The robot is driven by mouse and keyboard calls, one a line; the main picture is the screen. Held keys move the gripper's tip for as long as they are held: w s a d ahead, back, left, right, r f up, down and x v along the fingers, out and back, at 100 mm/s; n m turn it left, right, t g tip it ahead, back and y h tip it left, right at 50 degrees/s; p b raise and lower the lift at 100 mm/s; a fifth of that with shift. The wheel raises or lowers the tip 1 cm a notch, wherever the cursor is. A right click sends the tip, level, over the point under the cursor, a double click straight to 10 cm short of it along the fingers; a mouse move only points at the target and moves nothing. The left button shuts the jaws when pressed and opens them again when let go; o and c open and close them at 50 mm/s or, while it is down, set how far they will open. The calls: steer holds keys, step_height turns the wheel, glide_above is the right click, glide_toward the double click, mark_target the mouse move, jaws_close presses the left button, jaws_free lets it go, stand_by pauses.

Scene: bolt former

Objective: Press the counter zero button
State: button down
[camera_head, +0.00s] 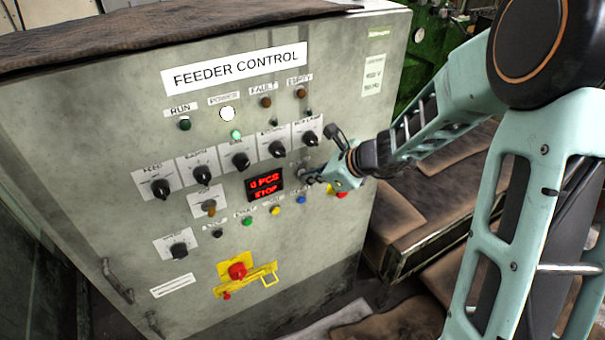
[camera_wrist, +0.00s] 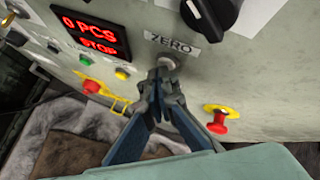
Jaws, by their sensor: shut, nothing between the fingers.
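The zero button (camera_wrist: 167,62) is a small grey round button under a white "ZERO" label (camera_wrist: 172,40) on the panel. In the wrist view my gripper (camera_wrist: 163,74) is shut and empty, with its fingertips at the lower edge of the button, partly covering it. I cannot tell whether they touch it. In the head view my gripper (camera_head: 311,177) reaches in from the right to the panel and hides most of the button. The red display (camera_head: 265,184) left of it reads "0 PCS" and "STOP"; it also shows in the wrist view (camera_wrist: 88,34).
Black rotary knobs (camera_head: 241,161) run in a row above the display. Small coloured buttons (camera_head: 247,221) line up below it. A red emergency stop (camera_head: 238,270) sits lower, and another red knob (camera_wrist: 217,124) is right of my fingers. A brown-topped bench (camera_head: 430,190) stands right of the cabinet.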

steer(key=shift+s+d, duration=0.4)
steer(key=shift+s, duration=0.25)
steer(key=s+d, duration=0.1)
steer(key=s, duration=0.1)
steer(key=s+d+b, duration=0.1)
steer(key=s, duration=0.1)
steer(key=shift+d+b, duration=0.3)
steer(key=shift+d, duration=0.1)
stand_by(0.5)
